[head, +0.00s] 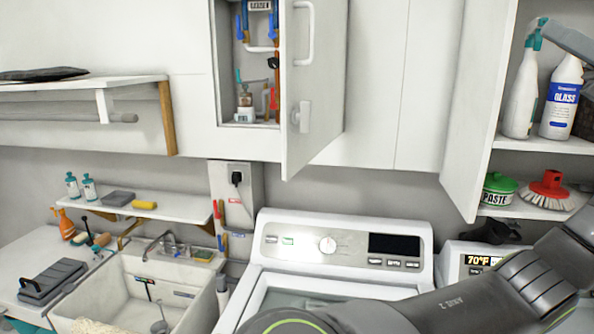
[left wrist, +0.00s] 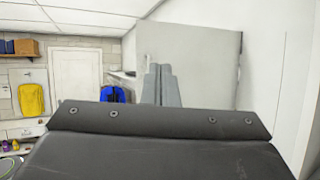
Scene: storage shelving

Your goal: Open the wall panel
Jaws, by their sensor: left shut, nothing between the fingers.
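The wall panel door (head: 325,95) stands swung open toward me, hinged at its right side. A white handle (head: 305,35) and a small latch (head: 300,116) show on its face. The recess (head: 226,75) behind it is exposed, with blue and red pipework (head: 262,60) and a meter at its top. My left gripper (left wrist: 163,86) shows in the left wrist view with its grey fingers together and nothing between them. A pale upright panel (left wrist: 200,60) is behind the fingers; I cannot tell whether they touch it.
My dark arm link crosses the lower right, in front of the washing machine (head: 335,240). An open cabinet (head: 480,100) with bottles and brushes stands at the right. A sink (head: 150,285) and a small shelf (head: 165,208) are at lower left.

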